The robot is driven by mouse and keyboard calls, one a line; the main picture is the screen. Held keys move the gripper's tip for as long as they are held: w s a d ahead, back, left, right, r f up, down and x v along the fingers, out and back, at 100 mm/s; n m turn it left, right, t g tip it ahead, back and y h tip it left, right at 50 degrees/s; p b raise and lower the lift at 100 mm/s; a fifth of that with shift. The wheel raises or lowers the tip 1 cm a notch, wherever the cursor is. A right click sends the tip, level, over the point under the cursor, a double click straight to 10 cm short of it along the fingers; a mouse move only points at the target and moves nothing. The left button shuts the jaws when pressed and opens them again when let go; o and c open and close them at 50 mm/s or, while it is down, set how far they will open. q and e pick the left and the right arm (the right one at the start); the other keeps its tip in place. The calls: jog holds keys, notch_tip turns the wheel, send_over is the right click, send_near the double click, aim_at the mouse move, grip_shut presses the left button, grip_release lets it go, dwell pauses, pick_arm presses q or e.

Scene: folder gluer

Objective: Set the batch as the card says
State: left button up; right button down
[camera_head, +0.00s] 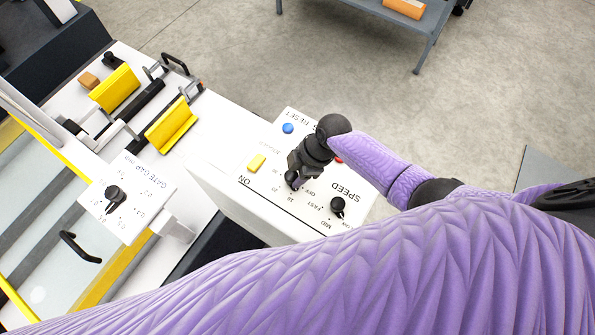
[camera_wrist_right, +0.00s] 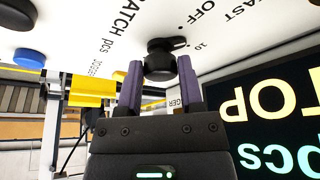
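The black batch knob (camera_wrist_right: 160,60) sits on the white control panel (camera_head: 262,198). In the right wrist view the lettering "BATCH pcs" is left of it and "OFF" and "10" are near it; its pointer end sticks out to the right. My right gripper (camera_head: 293,172) is at this knob, with its purple fingers (camera_wrist_right: 160,75) on either side of it. I cannot tell whether the fingers press on it. In the head view the gripper hides part of the dial. The black speed knob (camera_head: 338,205) is clear of the gripper. My left gripper is not in view.
A yellow button (camera_head: 256,163) and a blue button (camera_head: 288,128) are on the panel. A gate gap dial (camera_head: 115,195) is at left, near yellow guides (camera_head: 171,125). A dark board (camera_wrist_right: 270,115) with inverted "TOP" and "pcs" lettering is close on the right. Open floor lies behind.

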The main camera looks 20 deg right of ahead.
jog(key=shift+s+d+f, duration=0.1)
jog(key=shift+s+f, duration=0.1)
jog(key=shift+s, duration=0.2)
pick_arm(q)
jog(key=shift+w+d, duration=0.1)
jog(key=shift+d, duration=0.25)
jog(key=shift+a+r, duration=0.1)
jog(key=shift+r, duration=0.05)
